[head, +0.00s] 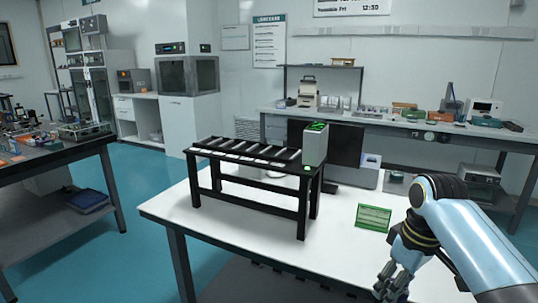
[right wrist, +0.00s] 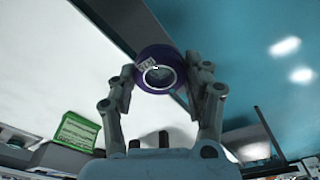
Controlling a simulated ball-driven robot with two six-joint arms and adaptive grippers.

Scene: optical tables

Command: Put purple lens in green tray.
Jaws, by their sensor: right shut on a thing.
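The purple lens (right wrist: 155,72) is a round purple ring with a clear centre and a small pale label. In the right wrist view it sits between the fingertips of my right gripper (right wrist: 166,78), which is shut on it. In the head view my right gripper (head: 392,286) is low at the bottom right, near the white table's front edge; the lens cannot be made out there. The green tray (head: 373,217) lies on the white table, beyond and slightly left of my right gripper. It also shows at the left of the right wrist view (right wrist: 76,131). My left gripper is not in view.
A black rack (head: 258,165) stands on the white table (head: 240,235), left of the tray, with a grey device (head: 315,145) at its right end. A dark monitor (head: 338,145) stands behind it. The tabletop between the rack and the tray is clear.

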